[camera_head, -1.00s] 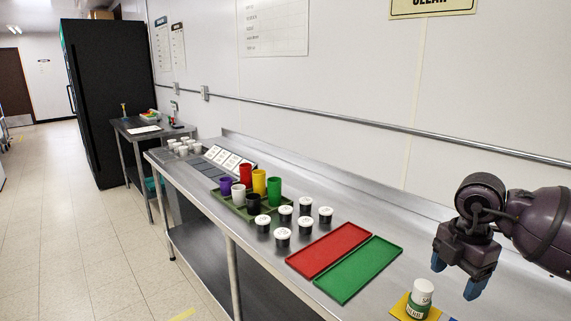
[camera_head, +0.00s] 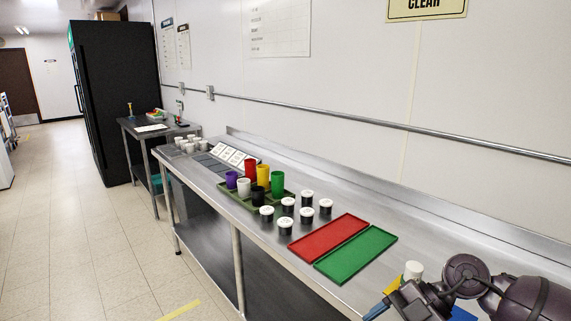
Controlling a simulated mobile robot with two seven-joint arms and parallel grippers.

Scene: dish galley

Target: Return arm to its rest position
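My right arm comes in from the right edge. Its dark purple gripper (camera_head: 418,311) is low at the bottom right, with its blue fingers spread apart and nothing seen between them. The lower part of the gripper is cut off by the frame. A white-lidded jar (camera_head: 413,270) shows just behind the gripper, with its body mostly hidden. A bit of yellow pad (camera_head: 393,286) shows beside it; I cannot tell whether gripper and jar touch. My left gripper is not in view.
On the steel counter lie a red tray (camera_head: 328,236) and a green tray (camera_head: 355,256). Several white-lidded dark jars (camera_head: 286,226) stand left of them. An olive tray (camera_head: 236,201) holds coloured cups. A wall rail (camera_head: 380,123) runs behind. The floor aisle at left is clear.

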